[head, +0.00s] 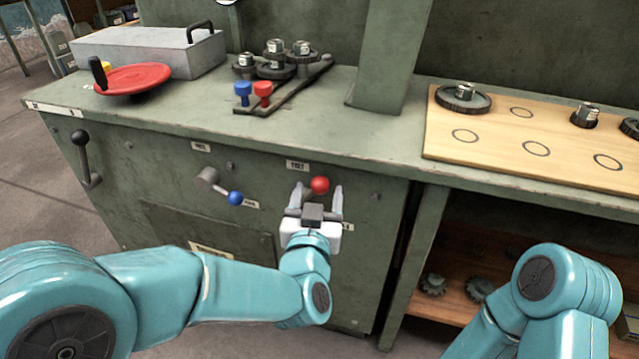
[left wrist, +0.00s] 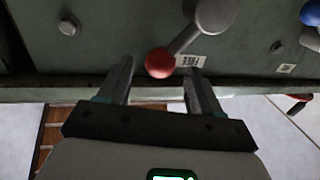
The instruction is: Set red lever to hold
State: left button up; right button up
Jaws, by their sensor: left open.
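The red lever (head: 320,185) is a red ball knob on the green cabinet's front panel, below a small label. In the left wrist view, the red knob (left wrist: 159,63) sits on a grey arm that runs to a round hub (left wrist: 216,14). My left gripper (head: 318,190) is open, its two fingers pointing at the panel on either side of the knob. In the left wrist view my left gripper (left wrist: 160,75) also has the knob between its fingertips, with gaps on both sides. The label text is too small to read surely. My right gripper is not in view.
A blue-knobbed lever (head: 235,197) is on the panel to the left, and a black-knobbed lever (head: 86,160) further left. The bench top above carries a red handwheel (head: 132,79), a grey box and gears. A wooden board (head: 490,140) lies at right.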

pick_arm(q)
jog(key=shift+w+d, duration=0.15)
jog(key=shift+w, duration=1.1)
grip_shut()
